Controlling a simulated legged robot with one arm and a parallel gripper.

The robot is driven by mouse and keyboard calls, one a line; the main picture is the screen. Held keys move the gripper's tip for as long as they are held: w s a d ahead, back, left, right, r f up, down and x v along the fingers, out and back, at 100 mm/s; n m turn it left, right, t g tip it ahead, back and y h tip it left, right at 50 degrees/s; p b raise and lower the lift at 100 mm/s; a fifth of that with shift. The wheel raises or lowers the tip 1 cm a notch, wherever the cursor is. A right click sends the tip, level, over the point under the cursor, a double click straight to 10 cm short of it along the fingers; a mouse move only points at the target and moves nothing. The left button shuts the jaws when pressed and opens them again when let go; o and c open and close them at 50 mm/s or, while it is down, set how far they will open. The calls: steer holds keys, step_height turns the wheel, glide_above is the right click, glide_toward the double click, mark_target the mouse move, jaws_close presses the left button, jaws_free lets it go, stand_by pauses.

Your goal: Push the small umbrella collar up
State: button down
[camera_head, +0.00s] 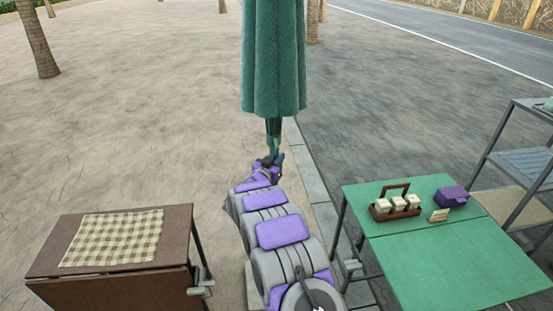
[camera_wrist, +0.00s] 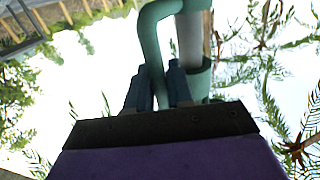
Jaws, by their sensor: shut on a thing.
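A closed green umbrella (camera_head: 273,60) hangs folded around its pole, straight ahead in the head view. Below its hem, the small collar shows only as a green bit (camera_head: 274,128) at the pole, partly hidden by my gripper (camera_head: 273,158). In the wrist view, the green collar (camera_wrist: 200,82) sits around a grey pole (camera_wrist: 190,40), with a curved green handle (camera_wrist: 150,40) at its side. My gripper's two dark fingers (camera_wrist: 161,72) are shut on this handle. The exact contact at the fingertips is partly hidden.
A brown table with a checkered cloth (camera_head: 115,238) stands at the lower left. A green table (camera_head: 465,262) at the right bears a wooden carrier (camera_head: 397,207) and a purple box (camera_head: 451,196). A metal shelf (camera_head: 520,160) stands at the right edge. Open paving lies around the umbrella.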

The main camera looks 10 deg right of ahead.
steer(key=shift+r, duration=0.1)
steer(key=p, duration=2.4)
glide_toward(275, 66)
steer(key=w+d+r, duration=0.2)
steer(key=d, duration=0.3)
steer(key=shift+w, duration=0.2)
steer(key=shift+f, duration=0.1)
steer(key=c, duration=1.4)
jaws_free()
steer(key=shift+o, duration=1.1)
steer(key=shift+w+f, duration=0.1)
steer(key=shift+w, duration=0.05)
steer(key=shift+a, duration=0.1)
steer(key=b+v, duration=0.2)
steer(key=v, duration=1.5)
steer(key=shift+a+b, duration=0.15)
steer(key=shift+b, duration=0.15)
